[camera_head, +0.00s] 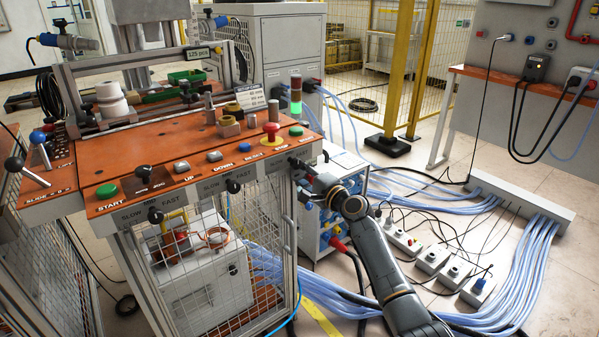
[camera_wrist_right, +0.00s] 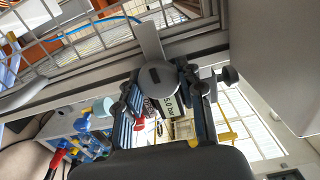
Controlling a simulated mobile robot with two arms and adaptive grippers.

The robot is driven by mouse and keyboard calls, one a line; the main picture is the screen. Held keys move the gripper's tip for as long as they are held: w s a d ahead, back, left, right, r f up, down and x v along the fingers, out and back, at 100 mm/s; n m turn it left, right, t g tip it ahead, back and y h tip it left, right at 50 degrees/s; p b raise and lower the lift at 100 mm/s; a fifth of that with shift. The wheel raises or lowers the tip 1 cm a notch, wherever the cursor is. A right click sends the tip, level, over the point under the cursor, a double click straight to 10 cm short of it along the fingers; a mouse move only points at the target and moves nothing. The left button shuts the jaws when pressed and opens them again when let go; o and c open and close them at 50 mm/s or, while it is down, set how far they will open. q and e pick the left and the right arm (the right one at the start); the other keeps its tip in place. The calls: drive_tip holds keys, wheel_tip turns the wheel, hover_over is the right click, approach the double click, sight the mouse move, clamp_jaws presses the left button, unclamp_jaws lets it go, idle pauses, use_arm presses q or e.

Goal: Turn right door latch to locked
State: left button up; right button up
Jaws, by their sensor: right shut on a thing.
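The right door latch (camera_wrist_right: 158,78) shows in the right wrist view as a round grey disc with a flat lever pointing up the picture. My right gripper (camera_wrist_right: 162,100) is shut on it, with one finger on each side of the disc. In the head view my right gripper (camera_head: 299,166) is at the right front corner of the orange control panel, by the top of the mesh door (camera_head: 265,225). There the gripper hides the latch. My left gripper is not in view.
The orange control panel (camera_head: 140,182) carries buttons, including a red emergency stop (camera_head: 271,130). Black knobs (camera_head: 233,187) stick out from its front edge. A white cabinet with blue hoses (camera_head: 345,165) stands just behind my right gripper. Hoses and power sockets (camera_head: 432,260) lie on the floor at right.

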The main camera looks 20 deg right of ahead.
drive_tip(key=o, duration=1.2)
drive_tip(key=shift+c, duration=0.2)
drive_tip(key=shift+s, duration=0.1)
drive_tip(key=v, duration=1.1)
drive_tip(key=shift+s+d, duration=0.15)
drive_tip(key=shift+s, duration=0.25)
